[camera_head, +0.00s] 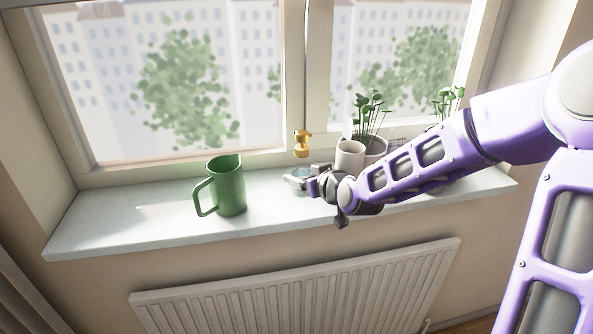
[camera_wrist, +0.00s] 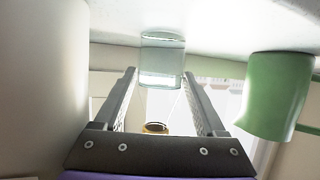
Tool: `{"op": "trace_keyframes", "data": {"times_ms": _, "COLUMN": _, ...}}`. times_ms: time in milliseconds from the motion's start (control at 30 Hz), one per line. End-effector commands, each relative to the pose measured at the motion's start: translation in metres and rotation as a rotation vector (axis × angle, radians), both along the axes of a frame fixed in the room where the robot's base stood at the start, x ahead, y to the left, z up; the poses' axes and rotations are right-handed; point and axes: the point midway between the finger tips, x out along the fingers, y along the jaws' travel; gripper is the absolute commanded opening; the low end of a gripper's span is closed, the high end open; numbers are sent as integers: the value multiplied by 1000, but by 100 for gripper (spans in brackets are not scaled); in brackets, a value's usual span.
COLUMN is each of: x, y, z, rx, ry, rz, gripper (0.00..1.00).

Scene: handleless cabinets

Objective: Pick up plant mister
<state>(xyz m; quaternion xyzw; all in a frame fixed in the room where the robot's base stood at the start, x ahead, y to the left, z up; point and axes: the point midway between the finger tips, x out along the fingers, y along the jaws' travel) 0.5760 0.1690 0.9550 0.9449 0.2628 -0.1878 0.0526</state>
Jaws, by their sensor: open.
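The plant mister has a brass top (camera_head: 302,140) and a clear glass body (camera_head: 297,181), standing upright on the windowsill near the middle window post. In the wrist view, which is upside down, its glass body (camera_wrist: 161,58) appears between the ends of my two fingers, with the brass top (camera_wrist: 156,128) lower down. My gripper (camera_head: 307,178) is low over the sill, just right of the mister in the head view, and partly hides it. The fingers are open (camera_wrist: 160,78), with one on each side of the mister in the wrist picture. No contact is visible.
A green jug (camera_head: 227,187) stands left of the mister and shows at right in the wrist view (camera_wrist: 275,95). A white pot (camera_head: 349,155) and potted seedlings (camera_head: 371,113) stand behind my forearm. The sill (camera_head: 120,222) is bare at left. A radiator (camera_head: 300,295) is below.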

Motion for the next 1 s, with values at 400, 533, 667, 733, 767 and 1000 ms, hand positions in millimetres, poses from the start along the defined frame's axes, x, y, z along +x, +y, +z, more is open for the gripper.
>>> {"op": "trace_keyframes", "data": {"times_ms": 400, "x": -2, "y": -1, "z": -3, "rx": -1, "ry": 1, "rz": 0, "gripper": 64}}
{"op": "trace_keyframes", "data": {"times_ms": 533, "x": -2, "y": -1, "z": -3, "rx": -1, "ry": 1, "rz": 0, "gripper": 40}}
{"op": "trace_keyframes", "data": {"times_ms": 667, "x": -2, "y": -1, "z": -3, "rx": 0, "ry": 1, "rz": 0, "gripper": 17}}
{"op": "trace_keyframes", "data": {"times_ms": 733, "x": -2, "y": -1, "z": -2, "rx": 0, "ry": 1, "rz": 0, "gripper": 4}}
{"op": "trace_keyframes", "data": {"times_ms": 767, "x": -2, "y": -1, "z": -2, "rx": 0, "ry": 1, "rz": 0, "gripper": 0}}
{"op": "trace_keyframes", "data": {"times_ms": 1000, "x": -2, "y": -1, "z": -1, "rx": 1, "ry": -1, "rz": 0, "gripper": 0}}
